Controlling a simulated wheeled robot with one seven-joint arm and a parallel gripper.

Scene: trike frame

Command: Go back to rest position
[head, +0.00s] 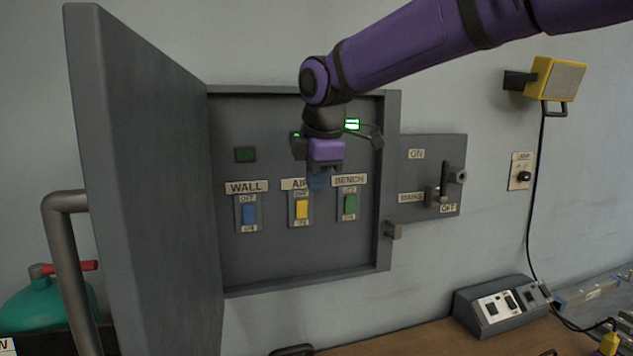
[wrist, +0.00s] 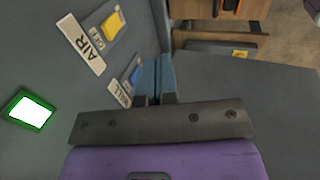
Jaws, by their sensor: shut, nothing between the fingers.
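My gripper (head: 318,182) is in front of the open grey switch cabinet (head: 290,278), near the AIR and BENCH labels. Its blue fingers are together with nothing between them; they also show in the wrist view (wrist: 154,76). My purple arm reaches in from the upper right. Below the labels are a blue WALL switch (head: 249,214), a yellow AIR switch (head: 302,209) and a green BENCH switch (head: 350,205). The fingers are above and between the AIR and BENCH switches in the head view; I cannot tell whether they touch the panel.
The cabinet door (head: 150,170) stands open at left. The BENCH lamp (head: 352,125) is lit; the WALL lamp (head: 245,155) is dark. A MAINS lever (head: 444,182) is right of the cabinet, with a yellow wall lamp (head: 558,79) beyond. A workbench (head: 420,340) lies below.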

